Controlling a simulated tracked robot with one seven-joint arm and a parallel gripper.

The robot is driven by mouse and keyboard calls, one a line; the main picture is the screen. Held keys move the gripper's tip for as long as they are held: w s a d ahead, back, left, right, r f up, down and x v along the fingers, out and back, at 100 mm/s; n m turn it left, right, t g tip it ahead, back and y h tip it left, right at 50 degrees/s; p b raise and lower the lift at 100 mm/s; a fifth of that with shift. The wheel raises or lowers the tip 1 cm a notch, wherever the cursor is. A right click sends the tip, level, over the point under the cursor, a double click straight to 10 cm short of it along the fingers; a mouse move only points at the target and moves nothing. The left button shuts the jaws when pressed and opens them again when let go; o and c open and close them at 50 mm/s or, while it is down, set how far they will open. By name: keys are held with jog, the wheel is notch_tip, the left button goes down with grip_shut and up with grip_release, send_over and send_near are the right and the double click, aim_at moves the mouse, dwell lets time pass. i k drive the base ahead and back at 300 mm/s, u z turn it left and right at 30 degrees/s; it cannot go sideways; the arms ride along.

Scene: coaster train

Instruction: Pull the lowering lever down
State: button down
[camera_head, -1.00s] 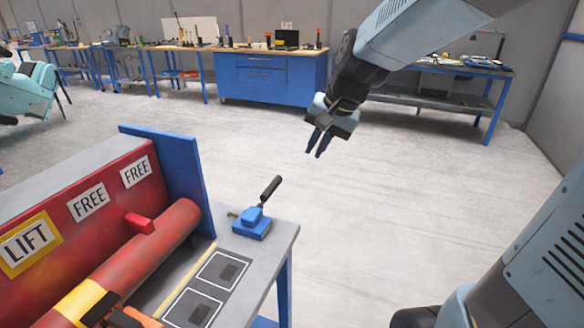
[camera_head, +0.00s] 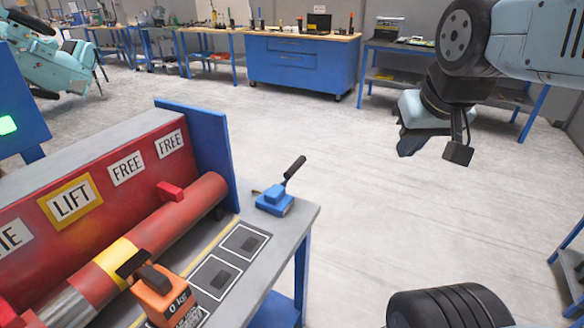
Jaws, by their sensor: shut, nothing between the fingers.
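The lowering lever (camera_head: 293,168) has a black handle on a blue base (camera_head: 274,201). It stands at the right back corner of the grey bench, with the handle tilted up to the right. My gripper (camera_head: 405,148) is in the upper right of the view, in the air and well to the right of the lever. It is shut and empty, touching nothing. Its fingers are seen from the side and partly hidden by its own body.
A red machine with LIFT and FREE labels (camera_head: 126,168) and a red cylinder fill the left. A blue panel (camera_head: 200,150) stands just left of the lever. An orange 0 kg block (camera_head: 163,298) sits in front. Workbenches (camera_head: 300,65) line the back wall. The floor between is clear.

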aim_at(287, 175)
jog(key=u, duration=0.75)
jog(key=k, duration=1.45)
jog(key=z, duration=0.6)
jog(key=i, duration=1)
